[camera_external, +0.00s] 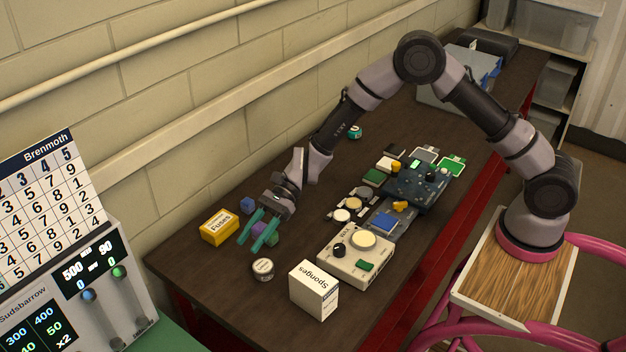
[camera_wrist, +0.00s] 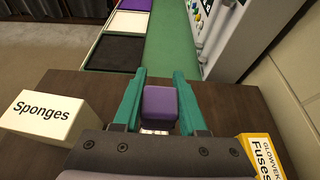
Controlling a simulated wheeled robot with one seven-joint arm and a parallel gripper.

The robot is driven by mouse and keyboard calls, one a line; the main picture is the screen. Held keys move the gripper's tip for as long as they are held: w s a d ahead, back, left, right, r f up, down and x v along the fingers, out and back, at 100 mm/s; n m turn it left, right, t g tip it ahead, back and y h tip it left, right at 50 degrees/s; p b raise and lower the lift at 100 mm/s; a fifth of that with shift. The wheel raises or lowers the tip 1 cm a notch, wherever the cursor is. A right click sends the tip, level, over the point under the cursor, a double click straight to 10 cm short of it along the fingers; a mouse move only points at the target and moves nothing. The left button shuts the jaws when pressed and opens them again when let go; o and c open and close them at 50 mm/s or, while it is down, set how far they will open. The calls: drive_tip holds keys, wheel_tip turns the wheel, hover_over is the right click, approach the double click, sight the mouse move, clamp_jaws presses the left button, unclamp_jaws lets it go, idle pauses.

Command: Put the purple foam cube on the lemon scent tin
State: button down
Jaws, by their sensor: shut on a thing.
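My gripper (camera_external: 258,236) has teal fingers and is low over the left end of the dark table. It is shut on the purple foam cube (camera_wrist: 160,103), which sits between the fingers in the wrist view; the external view shows it partly covered by a finger (camera_external: 259,228). A small round tin with a pale lid (camera_external: 262,268) stands apart, just in front of the fingers. Its label is too small to read, so I cannot confirm it is the lemon scent tin. A pale patch under the cube in the wrist view is unclear.
A yellow Fuses box (camera_external: 219,227) and a blue cube (camera_external: 248,205) are at the wall side. A white Sponges box (camera_external: 314,290) stands near the front edge, beside a cream device (camera_external: 355,256). Several round pieces and circuit boards lie farther right.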

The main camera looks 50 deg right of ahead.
drive_tip(key=f, duration=0.9)
drive_tip(key=shift+a+f, duration=0.25)
drive_tip(key=shift+f, duration=0.05)
drive_tip(key=shift+f, duration=0.2)
drive_tip(key=shift+c, duration=2.3)
unclamp_jaws()
drive_tip(key=shift+r, duration=0.15)
